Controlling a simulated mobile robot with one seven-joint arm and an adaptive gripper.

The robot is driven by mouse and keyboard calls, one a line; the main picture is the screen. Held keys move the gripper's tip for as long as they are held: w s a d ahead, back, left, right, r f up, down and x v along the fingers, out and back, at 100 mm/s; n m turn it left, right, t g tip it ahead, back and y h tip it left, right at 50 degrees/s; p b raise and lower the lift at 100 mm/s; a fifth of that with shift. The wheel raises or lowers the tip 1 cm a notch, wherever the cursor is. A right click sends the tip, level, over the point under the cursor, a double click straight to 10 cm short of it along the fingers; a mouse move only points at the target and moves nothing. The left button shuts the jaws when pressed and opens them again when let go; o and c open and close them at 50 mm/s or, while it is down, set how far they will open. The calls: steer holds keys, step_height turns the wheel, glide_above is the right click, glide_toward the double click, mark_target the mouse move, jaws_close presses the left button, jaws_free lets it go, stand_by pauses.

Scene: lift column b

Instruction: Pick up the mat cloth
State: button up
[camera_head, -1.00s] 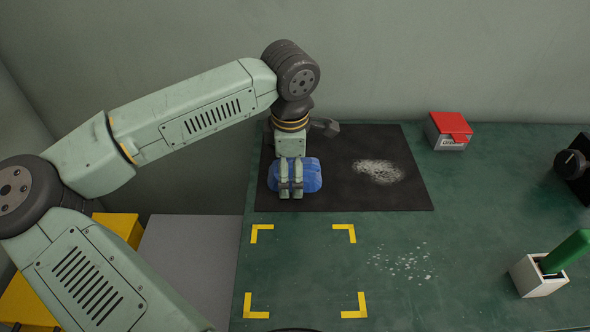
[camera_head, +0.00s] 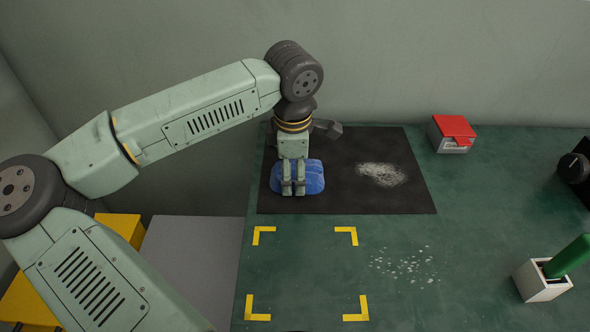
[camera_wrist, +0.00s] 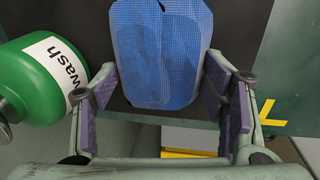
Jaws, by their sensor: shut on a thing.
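The mat cloth is a blue folded cloth (camera_head: 314,178) on the left part of the black mat (camera_head: 400,199). It also shows in the wrist view (camera_wrist: 160,50), with a fine woven surface. My gripper (camera_head: 294,190) points down over the cloth and is shut on it. The wrist view shows my gripper's purple-padded fingers (camera_wrist: 155,98) on either side of the cloth's near part. I cannot tell whether the cloth is clear of the mat. The cloth's middle is partly hidden by my fingers in the head view.
A green bottle labelled "wash" (camera_wrist: 40,75) stands close left in the wrist view. A pale powder patch (camera_head: 381,174) lies on the mat. A red-lidded box (camera_head: 453,134) and a white holder with a green handle (camera_head: 540,283) are at right. Yellow corner marks (camera_head: 263,229) frame clear bench.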

mark_target(294, 168)
steer(key=shift+r, duration=0.6)
step_height(294, 168, up, 2)
steer(key=shift+s+r+b, duration=0.1)
steer(key=shift+b, duration=0.45)
steer(key=s+d+b, duration=0.1)
steer(key=s+d, duration=0.1)
steer(key=s, duration=0.2)
steer(key=s+d+r+b, duration=0.1)
steer(key=s+d, duration=0.2)
steer(key=s, duration=0.2)
steer(key=s+d+b, duration=0.1)
steer(key=s+d, duration=0.2)
steer(key=s, duration=0.1)
steer(key=shift+s+r, duration=0.25)
steer(key=shift+s, duration=0.05)
